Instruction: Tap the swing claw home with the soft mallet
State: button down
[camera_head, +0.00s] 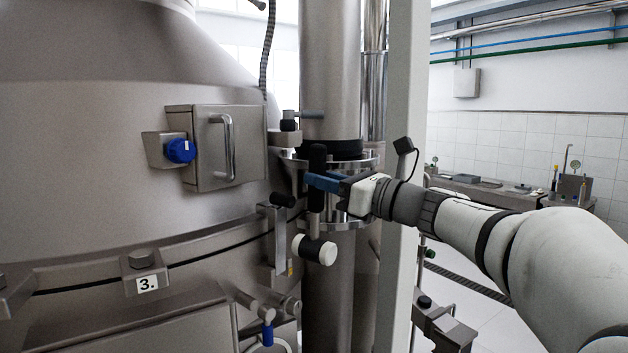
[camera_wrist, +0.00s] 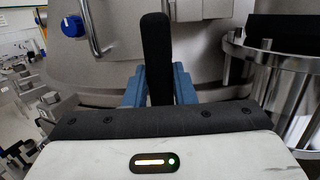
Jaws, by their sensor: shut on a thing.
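The soft mallet has a dark handle (camera_head: 317,160) and a head with pale faces (camera_head: 326,253) and a dark middle. My gripper (camera_head: 317,183) has blue fingers shut on the handle, which stands upright with the head hanging below. In the wrist view the black handle (camera_wrist: 156,45) rises between the blue fingers (camera_wrist: 158,85); the head is hidden there. A grey upright metal piece with a black knob, likely the swing claw (camera_head: 279,235), is at the vessel rim just left of the mallet head. I cannot tell whether they touch or how the claw is seated.
The big steel vessel (camera_head: 90,180) fills the left, with a handled box (camera_head: 215,150), a blue knob (camera_head: 180,151) and a clamp marked 3 (camera_head: 143,265). A thick vertical pipe with a flange (camera_head: 345,225) stands close behind my gripper. A pale post (camera_head: 400,90) rises near my wrist.

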jog(key=shift+s+d, duration=0.2)
jog(key=shift+d, duration=0.15)
jog(key=f+p+x, duration=0.1)
jog(key=x, duration=0.4)
jog(key=shift+r+b+v, duration=0.25)
jog(key=shift+v, duration=0.8)
jog(key=shift+r+b+v, duration=0.2)
jog(key=shift+r+v, duration=0.05)
jog(key=shift+v, duration=0.8)
jog(key=shift+f+y+b, duration=0.1)
jog(key=shift+y+b, duration=0.3)
jog(key=shift+b, duration=0.5)
